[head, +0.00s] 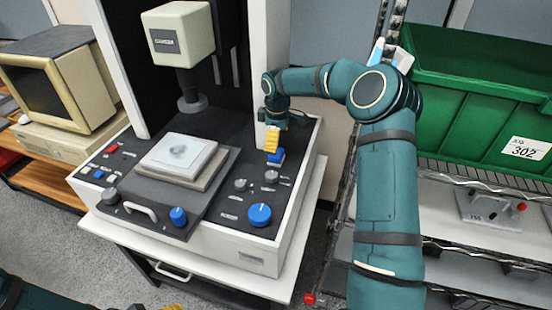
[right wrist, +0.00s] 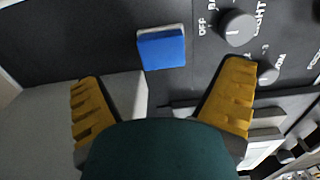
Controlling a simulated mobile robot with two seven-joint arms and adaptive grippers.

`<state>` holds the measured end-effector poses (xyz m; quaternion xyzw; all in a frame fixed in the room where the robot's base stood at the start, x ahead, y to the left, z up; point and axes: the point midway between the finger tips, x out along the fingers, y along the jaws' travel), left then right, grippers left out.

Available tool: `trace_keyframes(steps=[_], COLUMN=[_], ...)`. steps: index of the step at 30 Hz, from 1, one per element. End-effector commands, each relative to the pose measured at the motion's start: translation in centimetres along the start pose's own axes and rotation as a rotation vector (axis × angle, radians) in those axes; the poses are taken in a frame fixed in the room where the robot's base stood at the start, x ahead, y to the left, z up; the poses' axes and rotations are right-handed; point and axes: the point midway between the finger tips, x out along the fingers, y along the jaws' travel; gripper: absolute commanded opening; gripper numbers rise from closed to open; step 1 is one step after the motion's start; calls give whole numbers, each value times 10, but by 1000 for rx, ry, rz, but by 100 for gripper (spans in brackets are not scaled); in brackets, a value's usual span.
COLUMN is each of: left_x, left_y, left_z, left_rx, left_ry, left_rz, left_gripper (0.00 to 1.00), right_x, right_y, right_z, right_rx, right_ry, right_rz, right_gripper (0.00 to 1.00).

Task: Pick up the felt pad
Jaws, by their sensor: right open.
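A small blue block with a pale edge, which looks like the felt pad (head: 277,157), lies on the dark control panel of the measuring machine. In the right wrist view the felt pad (right wrist: 162,50) lies just beyond the fingertips, roughly centred between them and not touched. My right gripper (head: 272,141) hangs over the panel, directly above the pad, with yellow fingers pointing down. In its wrist view the right gripper (right wrist: 164,78) is open and empty. Only a bit of yellow of my left gripper (head: 171,307) shows at the bottom edge of the head view.
Knobs (head: 259,214) stand on the panel near the pad. A white square plate (head: 178,150) lies on the machine's stage to the left. The machine's white column (head: 270,60) rises behind my right gripper. A wire shelf with a green bin (head: 470,90) stands at right.

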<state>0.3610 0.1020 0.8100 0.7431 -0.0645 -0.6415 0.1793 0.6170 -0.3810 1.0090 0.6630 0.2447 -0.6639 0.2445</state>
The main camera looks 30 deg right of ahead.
Motion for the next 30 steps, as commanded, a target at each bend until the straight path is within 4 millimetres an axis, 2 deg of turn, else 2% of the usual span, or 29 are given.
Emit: trace_keyframes(steps=[7,16,23,24,26,30], left_x=[2,6,6,6,6,6], left_y=[-1,-2,-2,-2,-2,-2], left_z=[1,3,3,3,3,3], left_rx=[0,2,2,2,2,2], left_ry=[-2,-6,-7,-7,-7,-6], left_rz=[0,1,1,1,1,1], left_gripper=[67,67,67,67,67,67], right_x=[14,54,56,56,56,56], right_y=[-1,-2,-2,-2,-2,-2], right_z=[0,-2,-2,-2,-2,-2], right_rx=[0,0,1,1,1,1], right_ry=[-1,0,1,1,1,1], right_rz=[-2,-1,1,1,1,1], right_gripper=[94,94,94,92,71,22])
